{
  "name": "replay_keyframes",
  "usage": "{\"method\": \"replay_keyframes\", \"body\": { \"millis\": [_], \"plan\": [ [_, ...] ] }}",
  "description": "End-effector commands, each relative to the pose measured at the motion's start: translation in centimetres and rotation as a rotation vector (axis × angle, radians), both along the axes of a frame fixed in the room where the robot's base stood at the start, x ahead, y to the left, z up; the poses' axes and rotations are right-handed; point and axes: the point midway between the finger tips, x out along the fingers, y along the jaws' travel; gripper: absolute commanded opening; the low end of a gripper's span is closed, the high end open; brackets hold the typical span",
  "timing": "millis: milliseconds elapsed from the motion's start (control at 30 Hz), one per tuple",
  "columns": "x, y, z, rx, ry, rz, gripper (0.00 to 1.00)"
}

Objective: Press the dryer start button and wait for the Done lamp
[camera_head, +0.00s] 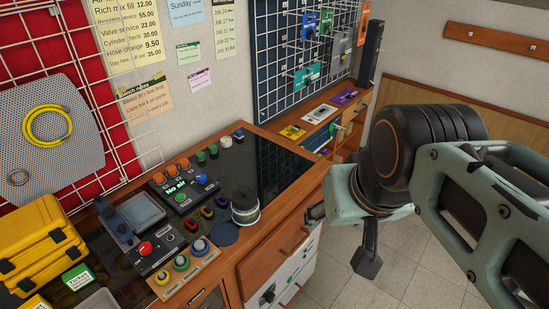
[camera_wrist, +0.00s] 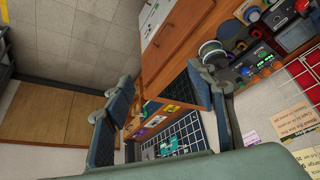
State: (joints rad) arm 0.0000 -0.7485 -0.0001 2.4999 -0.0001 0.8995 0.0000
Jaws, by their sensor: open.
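I cannot tell for sure which bench device is the dryer, and no Done label is readable. A dark control box (camera_head: 156,252) with a red button (camera_head: 145,248) sits at the bench front. Behind it is a panel (camera_head: 182,190) with a lit "No air" display and a green button (camera_head: 181,198). The panel also shows in the wrist view (camera_wrist: 263,55). My gripper (camera_head: 341,236) is open and empty, to the right of the bench and apart from these devices. In the wrist view its fingers (camera_wrist: 160,93) spread in front of the bench and floor.
A round pot or spool (camera_head: 245,208) stands near the bench's right edge. Yellow cases (camera_head: 38,240) stand at left. A dark glossy surface (camera_head: 280,165) at the back right is clear.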

Motion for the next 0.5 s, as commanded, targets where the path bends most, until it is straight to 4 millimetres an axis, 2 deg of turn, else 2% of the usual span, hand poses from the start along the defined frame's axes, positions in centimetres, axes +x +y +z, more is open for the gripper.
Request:
{"method": "replay_keyframes", "body": {
  "millis": [100,500],
  "plan": [
    [-0.02,0.0,0.04,0.0,-0.001,0.0,0.49],
    [-0.01,0.0,0.03,0.0,-0.001,0.0,0.05]
  ]
}}
